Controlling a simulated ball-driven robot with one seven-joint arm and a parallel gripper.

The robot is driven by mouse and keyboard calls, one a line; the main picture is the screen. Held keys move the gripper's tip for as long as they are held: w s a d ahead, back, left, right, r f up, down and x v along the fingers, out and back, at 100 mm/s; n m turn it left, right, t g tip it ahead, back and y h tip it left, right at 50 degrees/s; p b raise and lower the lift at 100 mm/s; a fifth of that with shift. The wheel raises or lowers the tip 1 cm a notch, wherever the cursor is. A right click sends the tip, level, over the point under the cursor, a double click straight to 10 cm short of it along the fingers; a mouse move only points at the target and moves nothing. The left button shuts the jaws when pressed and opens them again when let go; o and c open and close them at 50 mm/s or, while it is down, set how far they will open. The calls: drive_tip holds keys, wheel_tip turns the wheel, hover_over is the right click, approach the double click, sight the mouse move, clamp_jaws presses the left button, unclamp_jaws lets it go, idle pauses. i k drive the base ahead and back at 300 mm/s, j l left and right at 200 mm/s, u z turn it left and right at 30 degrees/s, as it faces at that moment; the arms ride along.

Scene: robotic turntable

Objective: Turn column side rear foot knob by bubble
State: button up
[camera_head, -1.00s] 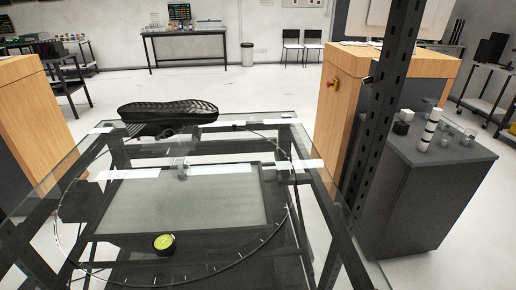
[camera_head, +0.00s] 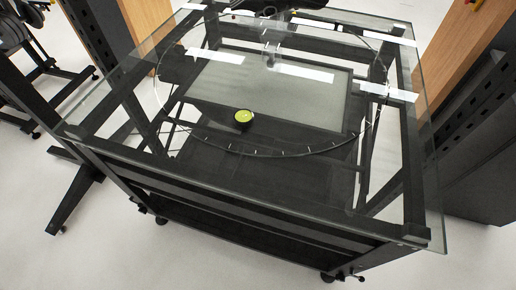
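The round bubble level (camera_head: 244,116), yellow-green with a dark rim, rests on the glass tabletop (camera_head: 150,170) near the middle. Its bubble is too small to read. Small foot fittings show under the table frame: one at the lower left corner (camera_head: 142,208) and one with a small side handle at the lower right corner (camera_head: 348,277). I cannot tell which foot is the column side rear one. Other feet are hidden by the frame or out of view.
A black perforated column (camera_head: 90,32) stands at the upper left and another (camera_head: 484,98) at the right, with a wooden cabinet (camera_head: 460,45) behind it. Light floor (camera_head: 110,255) is open in front of and left of the table.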

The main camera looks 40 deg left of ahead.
sight(143, 211)
drive_tip(key=j+u, duration=0.15)
drive_tip(key=u, duration=1.95)
drive_tip(key=i+l, duration=0.05)
